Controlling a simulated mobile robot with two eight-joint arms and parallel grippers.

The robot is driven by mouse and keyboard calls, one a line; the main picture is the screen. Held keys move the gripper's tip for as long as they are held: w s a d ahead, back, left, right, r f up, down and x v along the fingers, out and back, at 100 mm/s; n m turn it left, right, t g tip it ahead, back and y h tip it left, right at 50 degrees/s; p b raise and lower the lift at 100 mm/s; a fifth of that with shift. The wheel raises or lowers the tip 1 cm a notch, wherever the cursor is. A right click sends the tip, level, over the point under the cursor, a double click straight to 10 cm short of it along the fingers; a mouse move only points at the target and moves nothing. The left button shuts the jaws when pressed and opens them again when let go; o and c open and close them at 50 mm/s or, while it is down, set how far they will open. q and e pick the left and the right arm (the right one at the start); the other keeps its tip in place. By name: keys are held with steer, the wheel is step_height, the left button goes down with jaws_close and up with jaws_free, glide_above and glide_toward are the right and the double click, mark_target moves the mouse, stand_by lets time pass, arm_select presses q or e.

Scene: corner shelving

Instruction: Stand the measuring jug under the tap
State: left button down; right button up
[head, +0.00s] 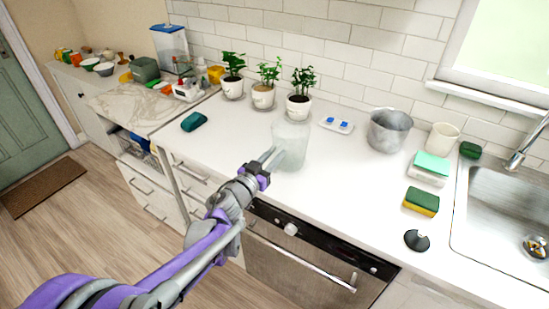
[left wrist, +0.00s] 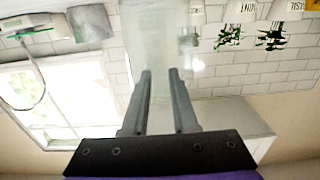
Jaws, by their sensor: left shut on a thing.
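The clear measuring jug (head: 291,142) is upright over the counter near its front edge, left of the metal pot. Whether its base touches the counter is hard to tell. My left gripper (head: 273,157) is shut on the jug's near side. In the left wrist view, which is upside down, the two fingers (left wrist: 160,78) reach the see-through jug (left wrist: 152,35). The tap (head: 527,145) stands at the far right, over the steel sink (head: 482,203). My right gripper is not in view.
A metal pot (head: 389,131), a cream cup (head: 441,138), sponges (head: 421,202) and a black disc (head: 417,240) lie between the jug and the sink. Potted plants (head: 299,106) and a small white tray (head: 337,125) stand behind.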

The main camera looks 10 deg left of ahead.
arm_select(q)
steer(key=shift+f, duration=0.55)
steer(key=c, duration=0.7)
jaws_free()
